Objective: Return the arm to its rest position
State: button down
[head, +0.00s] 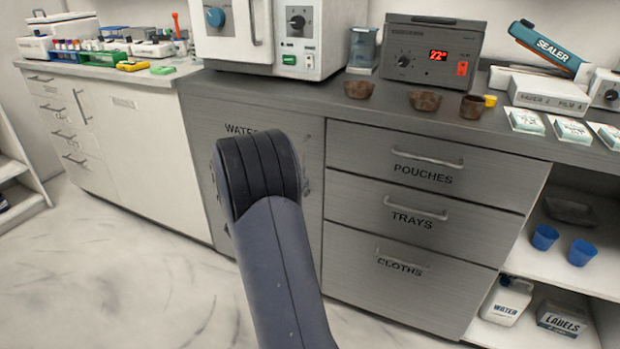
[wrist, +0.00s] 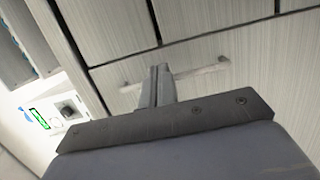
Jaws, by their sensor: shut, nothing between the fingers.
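In the wrist view my gripper (wrist: 160,75) is shut, with its fingers together and nothing between them. It points toward a pale cabinet front with a bar handle (wrist: 200,72) just beyond the fingertips. I cannot tell from this view whether the fingers touch the handle. In the head view my arm (head: 275,240) rises in the middle, in front of the grey cabinet, and my gripper is hidden.
Drawers marked POUCHES (head: 423,172), TRAYS (head: 411,220) and CLOTHS (head: 400,269) are shut, right of my arm. The counter (head: 300,95) holds a white steriliser (head: 270,40), brown bowls (head: 425,101) and a sealer (head: 545,45). Open floor (head: 130,270) lies left.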

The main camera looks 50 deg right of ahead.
jog(key=a, duration=0.1)
jog(key=s+a, duration=0.1)
jog(key=a, duration=0.3)
jog(key=shift+s, duration=0.35)
